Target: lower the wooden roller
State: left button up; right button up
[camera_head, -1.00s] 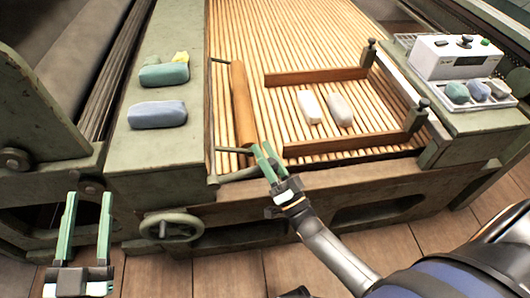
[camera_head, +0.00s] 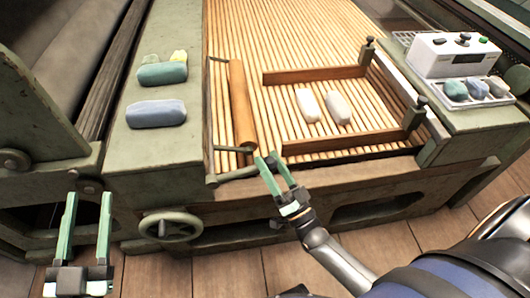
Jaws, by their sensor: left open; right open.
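The wooden roller (camera_head: 241,105) is a brown cylinder at the left side of the slatted lattice apron (camera_head: 285,45). It runs away from me, with a thin metal arm at each end. My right gripper (camera_head: 267,162) is open, just in front of the roller's near end, by the near metal arm and lever (camera_head: 233,174). I cannot tell whether a finger touches the lever. Nothing shows between its fingers. My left gripper (camera_head: 88,213) is open and empty at the lower left, well away from the roller, with its fingers pointing up in the picture.
Two pale pieces (camera_head: 323,106) lie on the slats between wooden rails (camera_head: 315,75). A white control box (camera_head: 452,55) and a tray of bundles (camera_head: 470,93) stand right. A handwheel (camera_head: 171,228) is on the front.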

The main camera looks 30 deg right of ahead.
pick_arm(q)
jog(key=shift+s+r, duration=0.15)
jog(key=shift+r, duration=0.15)
pick_arm(e)
jog(key=v, duration=0.9)
jog(key=shift+s, duration=0.2)
jog(key=shift+w+f, duration=0.1)
jog(key=shift+f, duration=0.05)
